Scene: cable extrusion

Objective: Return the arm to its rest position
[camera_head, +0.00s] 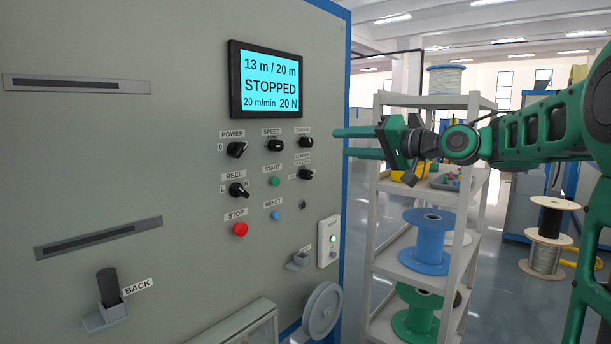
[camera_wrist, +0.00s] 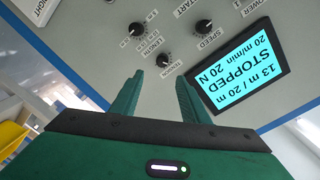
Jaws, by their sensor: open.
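My gripper (camera_head: 358,143) is open and empty, with its two green fingers pointing left toward the right edge of the grey machine panel (camera_head: 190,150). The fingers show apart in the wrist view (camera_wrist: 158,98), with the panel's knobs and screen beyond them. My green arm (camera_head: 540,128) reaches in from the right, held out at about the height of the knobs. I cannot tell whether the fingertips touch the panel.
The screen (camera_head: 270,80) reads STOPPED, 13 m / 20 m. A red stop button (camera_head: 240,229) sits lower. A shelf rack (camera_head: 405,262) with a blue spool (camera_head: 429,245) stands behind my gripper. Wooden reels (camera_head: 548,240) stand on the floor at right.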

